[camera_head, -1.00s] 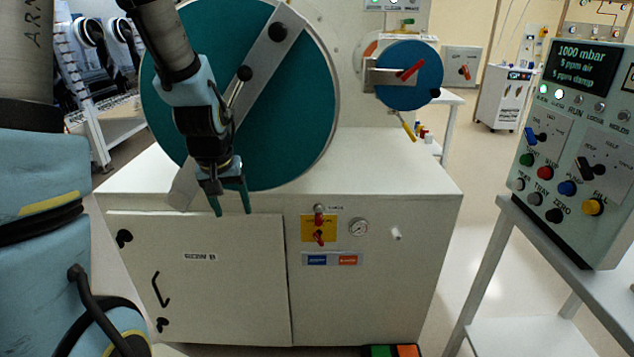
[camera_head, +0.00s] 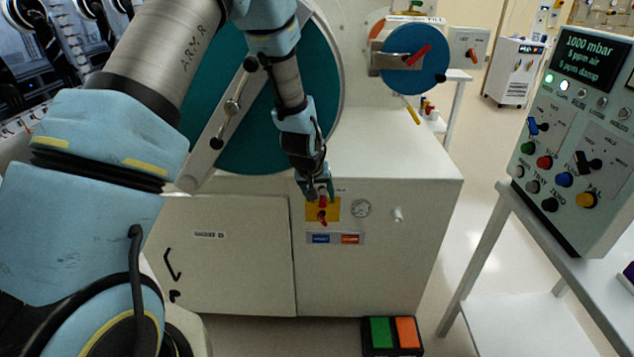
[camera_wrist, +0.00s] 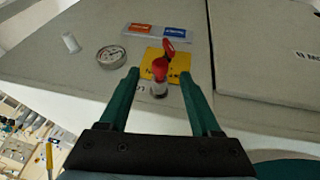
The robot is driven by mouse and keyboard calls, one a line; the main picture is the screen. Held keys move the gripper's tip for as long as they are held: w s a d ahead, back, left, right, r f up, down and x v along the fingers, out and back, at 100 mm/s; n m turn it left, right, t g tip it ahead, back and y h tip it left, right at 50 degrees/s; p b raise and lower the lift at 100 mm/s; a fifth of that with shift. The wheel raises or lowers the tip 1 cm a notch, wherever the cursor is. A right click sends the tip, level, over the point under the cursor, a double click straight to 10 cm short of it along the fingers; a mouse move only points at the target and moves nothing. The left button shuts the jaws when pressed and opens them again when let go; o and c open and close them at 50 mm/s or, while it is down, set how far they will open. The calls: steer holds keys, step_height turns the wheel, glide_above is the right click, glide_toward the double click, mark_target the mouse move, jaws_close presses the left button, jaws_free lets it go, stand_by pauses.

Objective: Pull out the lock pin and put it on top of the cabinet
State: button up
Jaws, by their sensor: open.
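The lock pin appears to be the red knob on a metal collar (camera_wrist: 159,72) at the edge of a yellow plate (camera_wrist: 180,62) on the cabinet front. In the head view my gripper (camera_head: 319,192) is in front of it and mostly hides it. My gripper also shows in the wrist view (camera_wrist: 160,76), open and empty, with its green fingers on either side of the knob in the picture. I cannot tell whether the fingertips reach it. The cabinet (camera_head: 350,275) is white, with a flat top (camera_head: 400,150) that is bare at the right.
A red valve handle (camera_wrist: 172,38) sits on the yellow plate close to the knob. A gauge (camera_head: 361,208) and a white peg (camera_head: 398,214) are to the right. The big teal round door (camera_head: 250,150) stands behind my arm. A control panel (camera_head: 575,130) is at right.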

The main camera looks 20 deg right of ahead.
mark_target(322, 202)
steer(key=shift+p+x, duration=0.3)
steer(key=shift+x, duration=1.2)
steer(key=shift+c, duration=0.2)
jaws_close()
